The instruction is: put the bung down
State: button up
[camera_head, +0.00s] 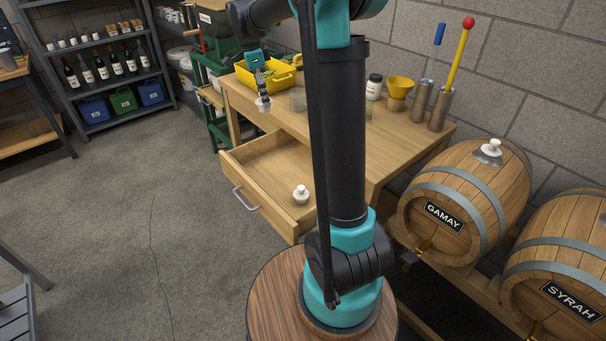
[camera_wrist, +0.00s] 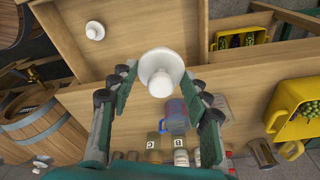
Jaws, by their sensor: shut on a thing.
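My gripper (camera_head: 261,92) is shut on a white bung (camera_head: 264,103), near the left end of the workbench top (camera_head: 285,118). In the wrist view the held bung (camera_wrist: 161,73) sits between the fingertips, its round flange facing the camera. I cannot tell its exact gap above the bench. A second white bung (camera_head: 301,194) rests inside the open drawer (camera_head: 262,176); it also shows in the wrist view (camera_wrist: 95,30). A third white bung (camera_head: 491,149) sits on top of the Gamay barrel (camera_head: 468,196).
A yellow tub (camera_head: 268,76) with green grapes stands close by the gripper. A clear jug with a blue handle (camera_wrist: 174,116), jars, a yellow funnel (camera_head: 399,87) and metal cylinders (camera_head: 440,108) stand on the bench. The Syrah barrel (camera_head: 565,262) is at right. The bench's front strip looks clear.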

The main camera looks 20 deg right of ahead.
jog(key=f, duration=0.8)
jog(key=s+f, duration=0.1)
jog(key=f, duration=0.8)
jog(key=s+f, duration=0.1)
jog(key=f, duration=0.8)
jog(key=shift+s+d, duration=0.1)
jog(key=shift+s, duration=0.05)
jog(key=shift+f, duration=0.15)
jog(key=o, duration=1.2)
jog(key=shift+c, duration=0.2)
notch_tip(320, 180, up, 12)
jog(key=a+f, duration=0.1)
jog(key=a, duration=0.1)
jog(key=s+d+f+n+t+y, duration=0.1)
jog(key=s+d+n+t, duration=0.1)
jog(key=s+n, duration=0.7)
jog(key=s+d+f+n+t, duration=0.1)
jog(key=s+d+n, duration=0.3)
jog(key=s+n, duration=0.5)
jog(key=s+t, duration=0.1)
jog(key=s, duration=0.8)
jog(key=shift+s+y, duration=0.15)
jog(key=shift+y, duration=0.25)
